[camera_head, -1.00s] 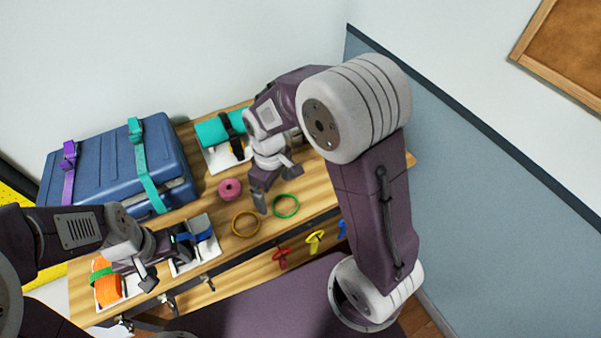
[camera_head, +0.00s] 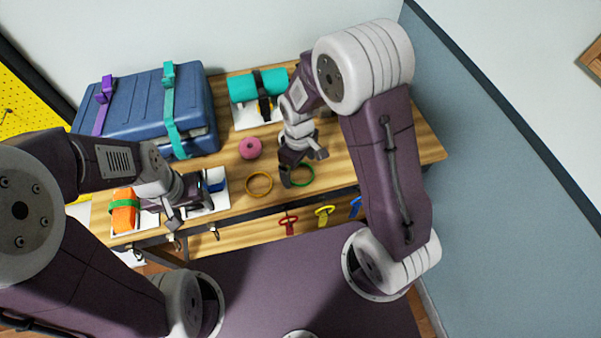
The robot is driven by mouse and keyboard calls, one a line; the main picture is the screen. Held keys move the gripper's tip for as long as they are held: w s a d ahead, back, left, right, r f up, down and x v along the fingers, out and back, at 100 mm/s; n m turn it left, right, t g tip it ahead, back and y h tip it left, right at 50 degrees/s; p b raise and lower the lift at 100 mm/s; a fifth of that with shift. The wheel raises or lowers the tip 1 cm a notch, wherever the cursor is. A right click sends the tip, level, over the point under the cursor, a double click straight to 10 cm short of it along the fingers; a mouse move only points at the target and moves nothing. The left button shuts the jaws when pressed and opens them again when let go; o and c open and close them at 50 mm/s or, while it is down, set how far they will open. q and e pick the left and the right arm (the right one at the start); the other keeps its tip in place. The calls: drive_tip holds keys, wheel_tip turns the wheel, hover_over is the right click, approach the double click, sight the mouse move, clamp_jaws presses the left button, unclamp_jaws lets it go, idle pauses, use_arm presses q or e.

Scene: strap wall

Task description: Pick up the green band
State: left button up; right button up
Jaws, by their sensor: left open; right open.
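The green band (camera_head: 312,180) is a thin ring lying flat on the wooden table. My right gripper (camera_head: 301,168) is open, pointing down over the band's far left part and hiding some of it. One finger is at the band's left edge; I cannot tell whether it touches. My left gripper (camera_head: 189,211) is open at the table's left front, in front of a white tray with a blue-banded item. Another green strap (camera_head: 124,203) is wrapped round an orange roll at the far left.
A yellow-orange ring (camera_head: 259,191) lies just left of the green band, with a pink roll (camera_head: 250,148) behind. A blue suitcase (camera_head: 140,112) and a teal roll (camera_head: 245,88) stand at the back. Red (camera_head: 288,226), yellow (camera_head: 324,217) and blue straps hang at the front.

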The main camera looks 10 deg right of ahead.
drive_tip(key=shift+f, duration=0.65)
drive_tip(key=shift+d, duration=0.1)
drive_tip(key=shift+c, duration=0.7)
drive_tip(key=c, duration=1.3)
